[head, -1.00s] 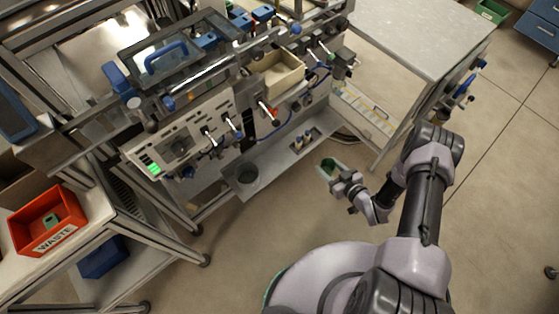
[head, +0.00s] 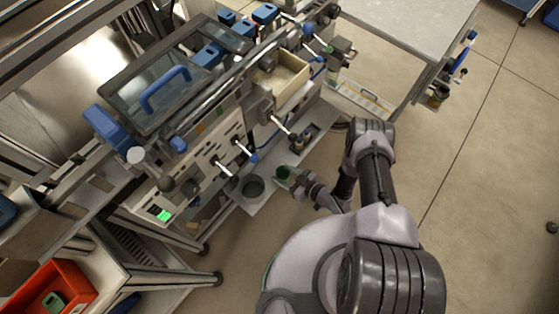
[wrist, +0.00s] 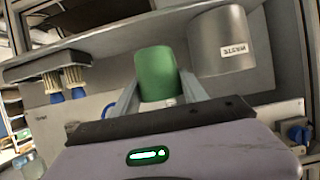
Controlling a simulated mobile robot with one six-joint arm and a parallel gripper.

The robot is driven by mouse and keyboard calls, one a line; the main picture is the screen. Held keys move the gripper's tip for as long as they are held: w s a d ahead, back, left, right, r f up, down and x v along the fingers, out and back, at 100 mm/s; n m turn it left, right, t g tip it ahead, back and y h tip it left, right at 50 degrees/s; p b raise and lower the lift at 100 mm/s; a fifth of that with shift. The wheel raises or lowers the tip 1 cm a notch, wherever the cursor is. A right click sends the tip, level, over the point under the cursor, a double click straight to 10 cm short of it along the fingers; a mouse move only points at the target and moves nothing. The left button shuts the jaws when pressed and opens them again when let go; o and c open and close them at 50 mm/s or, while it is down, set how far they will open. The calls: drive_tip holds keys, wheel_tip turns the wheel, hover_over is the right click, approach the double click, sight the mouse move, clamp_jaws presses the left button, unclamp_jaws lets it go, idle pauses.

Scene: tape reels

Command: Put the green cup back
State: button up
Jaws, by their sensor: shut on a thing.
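The green cup (wrist: 156,72) is between the two fingers of my gripper (wrist: 158,92), which is shut on it. In the head view the cup (head: 284,173) is at the front edge of the machine's low grey shelf (head: 262,203), with my gripper (head: 294,180) reaching in from the right. A grey round holder (head: 253,187) is on that shelf, just left of the cup. In the wrist view the holder (wrist: 221,42) is right of the cup, with a white label that I cannot read surely. I cannot tell whether the cup is over the shelf.
Brushes (wrist: 76,78) sit at the shelf's other end. Levers (head: 243,151) stick out from the machine above the shelf. A red bin (head: 52,290) with a green thing in it stands at lower left. Open floor (head: 480,220) lies to the right.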

drive_tip(key=w, duration=0.2)
drive_tip(key=w+b, duration=0.1)
drive_tip(key=w, duration=0.1)
drive_tip(key=w+f+b, duration=0.1)
drive_tip(key=w, duration=0.2)
drive_tip(key=shift+w+a, duration=0.1)
drive_tip(key=shift+a, duration=0.25)
drive_tip(key=f+b, duration=0.1)
drive_tip(key=f, duration=0.1)
drive_tip(key=w+f+b, duration=0.1)
drive_tip(key=b, duration=0.1)
drive_tip(key=shift+f, duration=0.4)
drive_tip(key=shift+r, duration=0.25)
drive_tip(key=o, duration=1.5)
drive_tip(key=shift+f, duration=0.1)
drive_tip(key=shift+c, duration=0.2)
